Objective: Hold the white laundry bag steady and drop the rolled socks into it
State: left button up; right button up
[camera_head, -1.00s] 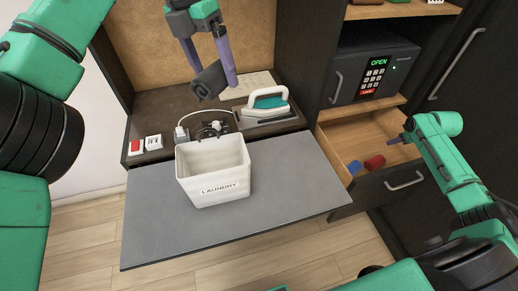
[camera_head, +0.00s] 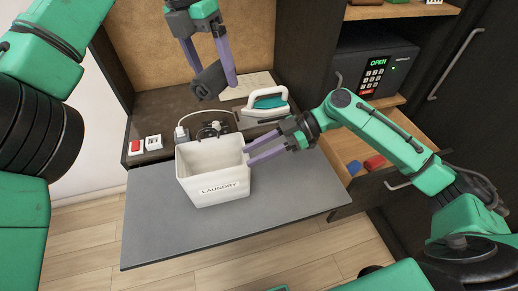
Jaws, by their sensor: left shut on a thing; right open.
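The white laundry bag (camera_head: 213,170), box-shaped with an open top and a LAUNDRY label, stands upright on the grey pull-out shelf. My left gripper (camera_head: 210,80) is shut on the dark grey rolled socks (camera_head: 208,83) and holds them in the air above and behind the bag. My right gripper (camera_head: 248,155) is open at the bag's right side, its purple fingers near the right rim. Whether a finger touches the wall or reaches inside is hard to tell.
A teal and white iron (camera_head: 264,102) stands on the dark counter behind the bag. A black safe (camera_head: 375,70) reads OPEN at the right. An open drawer (camera_head: 400,140) holds a red item (camera_head: 374,162) and a blue item (camera_head: 354,168). The grey shelf (camera_head: 160,235) is clear in front.

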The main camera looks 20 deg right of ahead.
aim_at(217, 172)
jog(key=x, duration=1.1)
jog(key=shift+w+a+f, duration=0.1)
grip_shut()
dwell(0.6)
